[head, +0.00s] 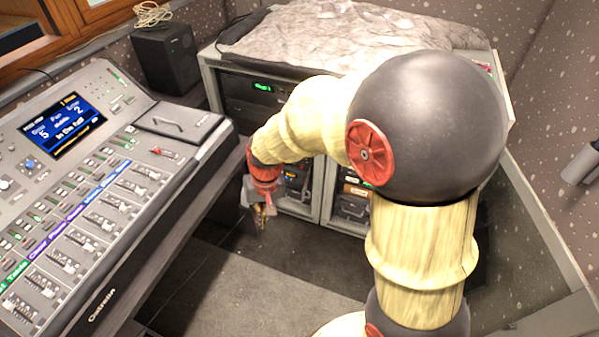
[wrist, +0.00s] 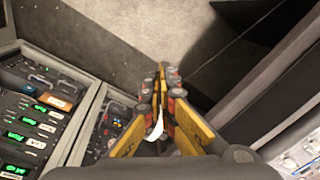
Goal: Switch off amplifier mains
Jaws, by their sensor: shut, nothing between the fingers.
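The rack cabinet (head: 327,195) stands at the back under a grey cover. A unit with a green display (head: 262,88) sits in its upper left, and my arm hides part of the front. In the wrist view, rack units with green displays (wrist: 40,124) fill the left side, and another bay (wrist: 112,130) lies beside them. I cannot pick out the amplifier mains switch in either view. My gripper (head: 262,222) hangs low in front of the rack, pointing down. In the wrist view its fingertips (wrist: 170,72) are together and empty, right of the rack front and apart from it.
The dark floor (head: 255,285) between desk and rack is clear. A sloping wall (head: 545,215) bounds the right side.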

